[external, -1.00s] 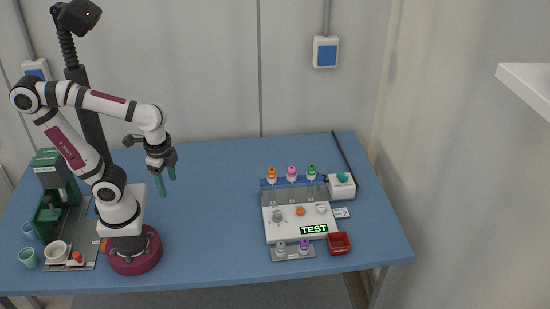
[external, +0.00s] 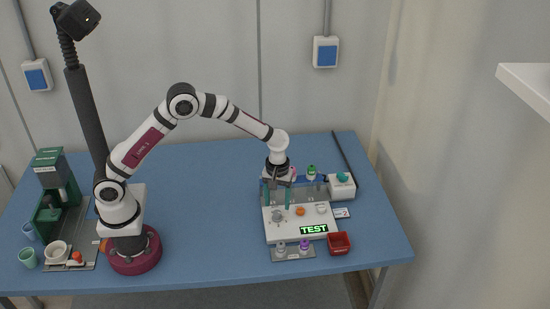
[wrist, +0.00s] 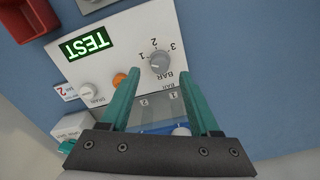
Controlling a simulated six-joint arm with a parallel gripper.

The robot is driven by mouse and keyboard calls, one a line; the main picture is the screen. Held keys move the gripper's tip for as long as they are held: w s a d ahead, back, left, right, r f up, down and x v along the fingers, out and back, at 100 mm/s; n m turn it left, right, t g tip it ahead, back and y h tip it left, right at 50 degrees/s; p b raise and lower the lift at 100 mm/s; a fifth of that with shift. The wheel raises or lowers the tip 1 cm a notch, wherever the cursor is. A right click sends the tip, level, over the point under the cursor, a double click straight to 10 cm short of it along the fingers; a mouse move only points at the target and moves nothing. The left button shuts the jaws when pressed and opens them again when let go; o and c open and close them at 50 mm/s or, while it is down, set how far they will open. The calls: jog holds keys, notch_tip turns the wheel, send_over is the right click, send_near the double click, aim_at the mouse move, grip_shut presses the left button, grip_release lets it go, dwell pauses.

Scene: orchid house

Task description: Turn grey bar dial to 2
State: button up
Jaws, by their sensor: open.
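The grey bar dial (external: 277,215) is on the left part of the white panel (external: 290,226). In the wrist view the dial (wrist: 160,63) has marks 1, 2 and 3 on its far side and the word BAR on its near side. I cannot tell which mark it points to. My gripper (external: 278,198) is over the panel's left part with its teal fingers pointing down. In the wrist view my gripper (wrist: 160,78) is open, with the dial between and just beyond the fingertips. The fingers look apart from it.
An orange button (external: 300,211) and a white drain knob (external: 321,208) sit right of the dial. A TEST display (external: 313,229) glows green. Bottles (external: 311,172) stand behind, with a red tray (external: 339,243) at front right. The table's middle is clear.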

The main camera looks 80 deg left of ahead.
aim_at(277, 212)
jog(key=shift+f, duration=1.95)
grip_shut()
